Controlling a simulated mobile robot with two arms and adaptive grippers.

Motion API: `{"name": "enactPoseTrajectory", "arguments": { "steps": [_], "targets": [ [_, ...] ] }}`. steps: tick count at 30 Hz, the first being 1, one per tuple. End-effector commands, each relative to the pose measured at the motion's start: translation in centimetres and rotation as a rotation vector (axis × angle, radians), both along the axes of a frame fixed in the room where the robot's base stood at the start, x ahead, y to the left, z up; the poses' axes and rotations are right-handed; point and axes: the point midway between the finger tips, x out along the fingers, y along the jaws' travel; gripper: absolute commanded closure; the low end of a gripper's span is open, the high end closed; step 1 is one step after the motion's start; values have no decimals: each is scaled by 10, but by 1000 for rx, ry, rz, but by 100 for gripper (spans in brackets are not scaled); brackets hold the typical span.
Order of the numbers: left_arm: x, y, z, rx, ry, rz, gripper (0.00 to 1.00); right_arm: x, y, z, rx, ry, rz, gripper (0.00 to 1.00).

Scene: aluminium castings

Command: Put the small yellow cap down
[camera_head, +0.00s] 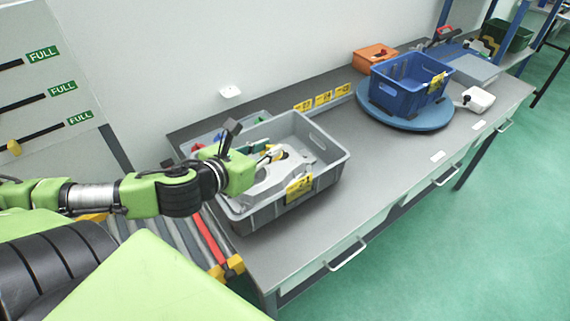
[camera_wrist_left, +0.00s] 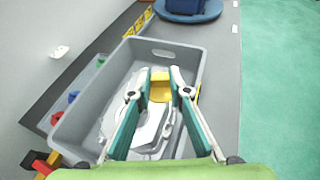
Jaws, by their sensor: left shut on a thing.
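My left gripper (camera_head: 270,153) reaches in from the left over the grey crate (camera_head: 335,170). It is shut on the small yellow cap (camera_wrist_left: 160,86), which shows between the fingertips in the left wrist view, where the gripper (camera_wrist_left: 161,92) points into the crate. The cap is over a light grey casting (camera_wrist_left: 150,128) that lies in the crate. I cannot tell whether the cap touches the casting. In the head view the cap is small and partly hidden by the fingers. My right gripper is not in view.
A tray with red, blue and green pieces (camera_wrist_left: 72,97) lies behind the crate. A blue crate (camera_head: 405,88) stands on a round blue turntable (camera_head: 395,118) farther right, with an orange bin (camera_head: 374,57) behind. The grey bench top (camera_head: 385,165) is clear between them.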

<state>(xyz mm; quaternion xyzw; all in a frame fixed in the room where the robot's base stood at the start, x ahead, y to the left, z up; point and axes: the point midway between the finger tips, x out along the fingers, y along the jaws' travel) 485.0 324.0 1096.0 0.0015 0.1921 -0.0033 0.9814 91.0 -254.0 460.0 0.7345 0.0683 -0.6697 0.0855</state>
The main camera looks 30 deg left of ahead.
Motion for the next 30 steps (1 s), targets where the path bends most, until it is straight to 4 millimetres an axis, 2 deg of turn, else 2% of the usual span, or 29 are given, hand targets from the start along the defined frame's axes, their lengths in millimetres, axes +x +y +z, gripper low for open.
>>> {"name": "enactPoseTrajectory", "arguments": {
  "steps": [2, 5, 10, 17, 20, 24, 30],
  "targets": [
    [-4, -3, 1, 1, 3, 7, 90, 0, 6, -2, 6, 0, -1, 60],
    [-1, -1, 1, 1, 3, 14, 90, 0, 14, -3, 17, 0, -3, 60],
    [21, 9, -7, 0, 0, 17, 90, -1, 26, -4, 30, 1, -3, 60],
    [59, 24, -24, -4, 1, 17, 90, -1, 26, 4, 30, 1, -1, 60],
    [80, 32, -33, -5, 1, 17, 90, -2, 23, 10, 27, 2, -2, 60],
    [99, 40, -64, -5, 6, 17, 90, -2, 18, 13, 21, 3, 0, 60],
    [115, 47, -86, -1, 4, 13, 90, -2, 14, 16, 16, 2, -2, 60]
  ]
}}
